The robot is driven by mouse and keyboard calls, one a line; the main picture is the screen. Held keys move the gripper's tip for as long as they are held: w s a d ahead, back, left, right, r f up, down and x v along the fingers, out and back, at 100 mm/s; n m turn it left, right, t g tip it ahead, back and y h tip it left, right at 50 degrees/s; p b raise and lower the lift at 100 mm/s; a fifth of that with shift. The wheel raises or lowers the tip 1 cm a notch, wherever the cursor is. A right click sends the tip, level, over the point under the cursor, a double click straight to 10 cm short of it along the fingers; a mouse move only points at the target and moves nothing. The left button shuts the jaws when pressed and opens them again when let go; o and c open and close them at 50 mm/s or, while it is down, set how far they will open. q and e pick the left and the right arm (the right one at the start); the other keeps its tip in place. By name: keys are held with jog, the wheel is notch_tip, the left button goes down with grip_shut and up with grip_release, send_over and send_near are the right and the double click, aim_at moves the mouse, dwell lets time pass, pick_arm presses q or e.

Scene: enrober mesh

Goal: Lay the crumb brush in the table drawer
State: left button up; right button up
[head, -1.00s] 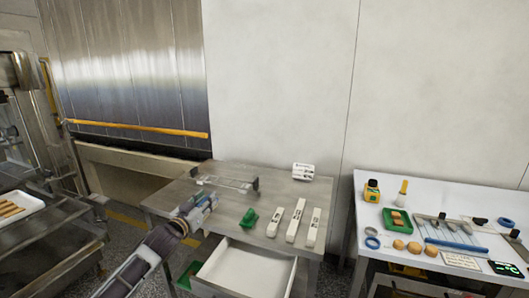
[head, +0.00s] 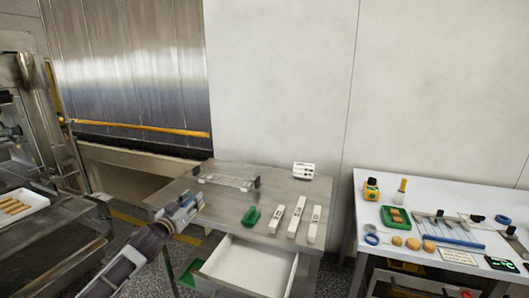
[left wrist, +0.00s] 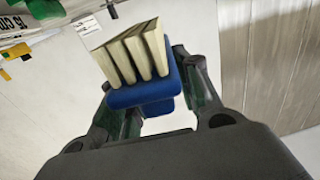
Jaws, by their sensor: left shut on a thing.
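The crumb brush (left wrist: 135,70) has a blue back and cream bristle blocks. My left gripper (head: 186,208) is shut on it; the left wrist view shows the fingers on either side of the blue back. In the head view the gripper is at the left front of the steel table (head: 225,185), and the brush is too small to make out clearly there. The table drawer (head: 250,265) is pulled open, with a pale, empty-looking inside, to the right of and below the gripper. My right gripper is not in view.
On the steel table are a green item (head: 250,216), several white bars (head: 297,217), a white box (head: 303,170) and a clear rack (head: 228,181). A white table (head: 370,195) with tools stands at the right. A green bin (head: 190,273) is below the table.

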pick_arm(q)
jog(key=a+r+n+y, duration=0.1)
jog(key=a, duration=0.9)
jog(key=s+d+f+m+g+h, duration=0.1)
jog(key=s+d+f+m+h, duration=0.1)
jog(key=s+f, duration=0.9)
jog(key=s+d+f+m+g+h, duration=0.1)
jog(key=s+d+f+m+h, duration=0.1)
jog(key=s+f, duration=0.8)
jog(key=s+h, duration=0.1)
jog(key=s, duration=0.2)
jog(key=shift+d+f+h, duration=0.15)
jog(key=shift+f+h, duration=0.15)
jog(key=shift+f, duration=0.05)
jog(key=shift+d+f, duration=0.1)
jog(key=shift+d, duration=0.05)
jog(key=d+n+t+y, duration=0.2)
jog(key=d+n+y, duration=0.4)
jog(key=d+y, duration=0.3)
jog(key=shift+s+d+f+t, duration=0.25)
jog(key=shift+d+f+t, duration=0.1)
jog(key=shift+f, duration=0.1)
dwell(0.7)
